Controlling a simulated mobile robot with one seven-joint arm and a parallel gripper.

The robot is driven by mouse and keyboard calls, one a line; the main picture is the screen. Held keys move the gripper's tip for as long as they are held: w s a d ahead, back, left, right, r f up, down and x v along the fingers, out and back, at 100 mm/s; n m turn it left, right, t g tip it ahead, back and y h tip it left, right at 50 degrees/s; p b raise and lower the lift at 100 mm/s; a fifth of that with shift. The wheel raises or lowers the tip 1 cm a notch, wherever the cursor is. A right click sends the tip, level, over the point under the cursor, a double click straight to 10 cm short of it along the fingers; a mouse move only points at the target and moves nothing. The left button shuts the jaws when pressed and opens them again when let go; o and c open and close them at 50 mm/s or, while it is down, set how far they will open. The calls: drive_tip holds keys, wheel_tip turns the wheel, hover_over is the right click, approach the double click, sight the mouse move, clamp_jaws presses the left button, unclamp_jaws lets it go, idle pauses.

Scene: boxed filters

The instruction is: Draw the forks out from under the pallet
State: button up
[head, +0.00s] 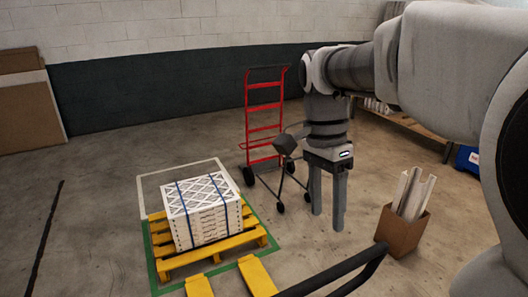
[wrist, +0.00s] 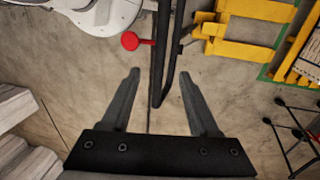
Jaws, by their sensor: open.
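The yellow pallet (head: 208,258) stands on the floor with a stack of white filters (head: 205,210) on it, held by blue straps. Two yellow forks (head: 256,276) show at the bottom of the head view; their far ends appear short of the pallet's near side, at the green tape. In the wrist view the forks (wrist: 250,47) are at the upper right, with part of the pallet (wrist: 312,58) at the edge. My gripper (head: 328,210) is open and empty, pointing down. The black handle (head: 345,272) lies between its fingers in the wrist view (wrist: 168,70), apparently beyond them.
Green tape (head: 152,275) and a white outline (head: 148,187) mark the floor around the pallet. A red hand truck (head: 264,110) stands behind. A cardboard box (head: 400,230) with upright pieces is at the right. A red knob (wrist: 130,41) is beside the handle.

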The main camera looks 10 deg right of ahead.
drive_tip(key=r, duration=0.3)
drive_tip(key=shift+w+a+r, duration=0.1)
drive_tip(key=shift+w+r, duration=0.05)
drive_tip(key=shift+w, duration=0.2)
drive_tip(key=s+a+f+n+t, duration=0.3)
drive_tip(key=s+f+n+t, duration=0.3)
drive_tip(key=n, duration=0.8)
drive_tip(key=shift+s+t+y, duration=0.3)
drive_tip(key=shift+s+t, duration=0.5)
drive_tip(key=shift+s, duration=0.9)
